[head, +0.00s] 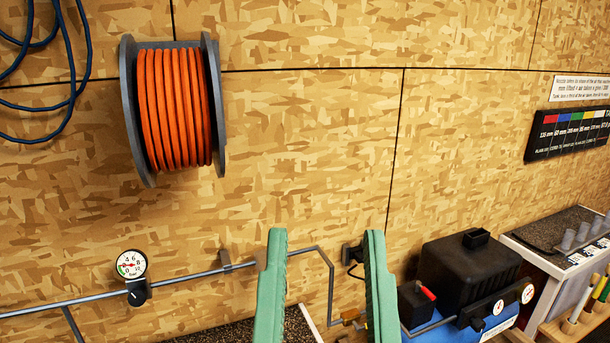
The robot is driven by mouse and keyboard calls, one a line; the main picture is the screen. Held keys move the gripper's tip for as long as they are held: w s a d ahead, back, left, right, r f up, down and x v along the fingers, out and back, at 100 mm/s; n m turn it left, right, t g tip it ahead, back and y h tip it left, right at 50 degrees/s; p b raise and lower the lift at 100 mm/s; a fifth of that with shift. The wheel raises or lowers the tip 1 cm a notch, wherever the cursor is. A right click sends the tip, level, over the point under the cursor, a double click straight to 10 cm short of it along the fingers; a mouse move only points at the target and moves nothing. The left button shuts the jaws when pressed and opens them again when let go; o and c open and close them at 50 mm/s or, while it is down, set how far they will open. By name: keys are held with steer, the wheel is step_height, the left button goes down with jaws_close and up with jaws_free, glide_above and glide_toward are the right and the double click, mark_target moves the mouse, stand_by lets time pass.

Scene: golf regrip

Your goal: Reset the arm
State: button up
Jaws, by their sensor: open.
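Wall and a bent grey pipe show through the gap. The rest of my arm is out of view.
An orange hose reel (178,108) hangs on the wood-panel wall. A grey pipe (205,273) with a pressure gauge (131,264) runs along it. A black compressor (468,275) stands right of the fingers. Farther right are a bench (560,262) and a color chart (570,132).

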step_height(320, 180, up, 18)
steer(key=a+p, duration=0.1)
steer(key=p, duration=1.2)
steer(key=shift+w+f+p, duration=0.15)
steer(key=shift+w+p, duration=0.2)
steer(key=shift+w, duration=0.1)
